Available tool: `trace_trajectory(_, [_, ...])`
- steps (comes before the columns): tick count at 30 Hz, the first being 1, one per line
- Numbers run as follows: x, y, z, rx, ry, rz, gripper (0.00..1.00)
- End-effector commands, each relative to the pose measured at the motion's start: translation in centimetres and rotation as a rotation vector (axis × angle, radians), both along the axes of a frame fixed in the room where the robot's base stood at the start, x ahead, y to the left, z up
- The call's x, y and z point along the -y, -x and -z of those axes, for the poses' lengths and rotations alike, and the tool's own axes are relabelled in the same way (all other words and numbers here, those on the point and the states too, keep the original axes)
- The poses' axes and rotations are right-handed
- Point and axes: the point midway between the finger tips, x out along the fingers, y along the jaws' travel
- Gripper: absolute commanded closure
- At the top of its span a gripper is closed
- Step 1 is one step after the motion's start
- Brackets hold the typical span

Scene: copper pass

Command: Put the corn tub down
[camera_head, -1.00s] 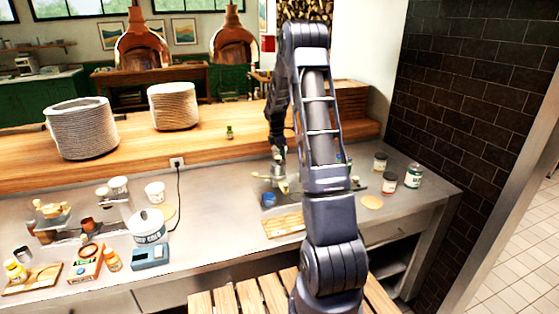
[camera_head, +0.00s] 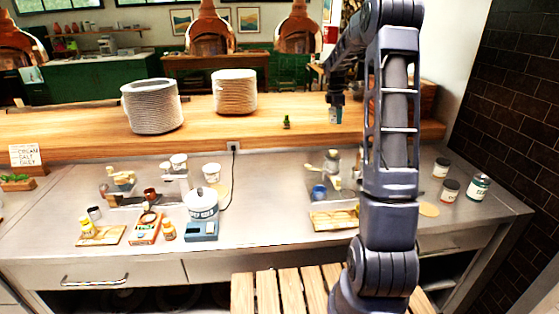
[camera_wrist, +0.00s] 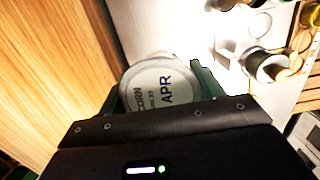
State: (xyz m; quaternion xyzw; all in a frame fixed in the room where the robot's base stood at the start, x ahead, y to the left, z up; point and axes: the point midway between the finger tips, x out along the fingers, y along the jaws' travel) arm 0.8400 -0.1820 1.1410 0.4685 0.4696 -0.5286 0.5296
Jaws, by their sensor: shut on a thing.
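The corn tub (camera_wrist: 158,88) shows in the wrist view as a round white lid lettered "CORN" and "APR". It sits between the dark green fingers of my gripper (camera_wrist: 162,80), which is shut on it. In the head view my gripper (camera_head: 335,112) is small and points down by the raised wooden shelf (camera_head: 290,129). The tub is hard to make out there. Whether its base touches anything is hidden.
Two plate stacks (camera_head: 152,106) (camera_head: 234,92) and a small green bottle (camera_head: 286,122) stand on the shelf. Shelf space right of the green bottle looks clear.

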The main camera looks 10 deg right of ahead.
Motion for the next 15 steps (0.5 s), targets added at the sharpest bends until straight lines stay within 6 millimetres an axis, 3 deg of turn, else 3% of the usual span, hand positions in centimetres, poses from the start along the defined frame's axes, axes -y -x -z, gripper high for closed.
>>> trace_trajectory(5, [-5.6, 0.1, -0.1, 0.000, -0.003, -0.025, 0.61])
trace_trajectory(15, [-20.3, 2.6, -0.1, 0.000, -0.005, -0.072, 0.61])
